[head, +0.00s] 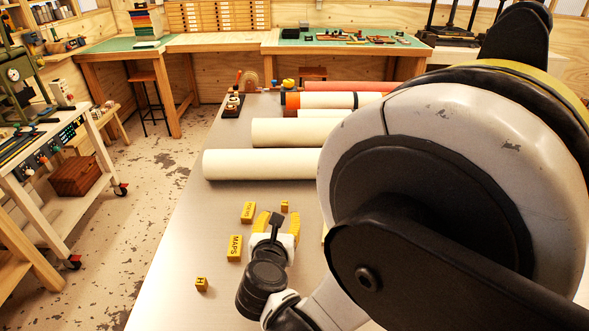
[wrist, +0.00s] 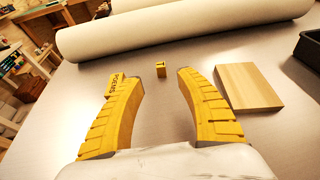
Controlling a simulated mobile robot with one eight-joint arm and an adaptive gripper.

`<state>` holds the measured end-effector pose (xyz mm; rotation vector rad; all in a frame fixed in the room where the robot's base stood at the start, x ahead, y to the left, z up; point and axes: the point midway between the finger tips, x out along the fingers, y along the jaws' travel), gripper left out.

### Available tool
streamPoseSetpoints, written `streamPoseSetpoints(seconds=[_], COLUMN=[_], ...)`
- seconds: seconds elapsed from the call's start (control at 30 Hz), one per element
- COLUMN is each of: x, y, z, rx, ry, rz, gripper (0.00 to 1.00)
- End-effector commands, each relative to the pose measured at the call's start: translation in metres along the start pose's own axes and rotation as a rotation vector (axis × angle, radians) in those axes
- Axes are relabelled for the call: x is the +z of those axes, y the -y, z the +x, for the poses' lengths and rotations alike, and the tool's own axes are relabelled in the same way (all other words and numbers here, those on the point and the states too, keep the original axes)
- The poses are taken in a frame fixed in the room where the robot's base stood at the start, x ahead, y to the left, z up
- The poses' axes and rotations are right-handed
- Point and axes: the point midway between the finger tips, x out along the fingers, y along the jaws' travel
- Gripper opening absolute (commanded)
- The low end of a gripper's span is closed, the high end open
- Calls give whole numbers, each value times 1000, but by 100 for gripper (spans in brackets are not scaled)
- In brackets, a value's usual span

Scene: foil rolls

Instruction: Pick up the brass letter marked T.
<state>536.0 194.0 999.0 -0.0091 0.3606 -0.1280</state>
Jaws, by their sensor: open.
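A small brass cube (head: 284,206) lies on the metal table just beyond my gripper; its mark is too small to read surely. It also shows in the wrist view (wrist: 160,69), ahead and between the fingertips, apart from them. Another small brass cube (head: 202,284) lies nearer, to the left of my arm; its mark looks like an H. My gripper (head: 277,218) has yellow ribbed fingers, spread wide and empty; they also show in the wrist view (wrist: 151,75). I cannot tell for sure which cube is marked T.
Brass blocks marked POEMS (head: 248,212) and MAPS (head: 235,248) lie left of my gripper, POEMS close by the left finger. A wooden block (wrist: 249,87) lies right of the right finger. Long pale rolls (head: 262,164) lie across the table beyond. A dark tray (wrist: 305,50) is at far right.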

Motion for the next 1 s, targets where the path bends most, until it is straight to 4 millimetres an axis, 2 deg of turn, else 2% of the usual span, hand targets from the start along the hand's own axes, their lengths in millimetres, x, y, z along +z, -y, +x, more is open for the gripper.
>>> streamPoseSetpoints(seconds=[0.03,0.13,0.4,0.57,0.8,1.0], x=[-10,-17,-17,-14,-8,-6], y=[-1,-1,0,-1,-2,-3], z=[1,8,51,68,103,108], rx=[-6,-13,-13,-13,-13,-11], ry=[-22,-39,-37,-36,-36,-35], rz=[23,42,40,40,39,37], gripper=[43,43,43,43,43,43])
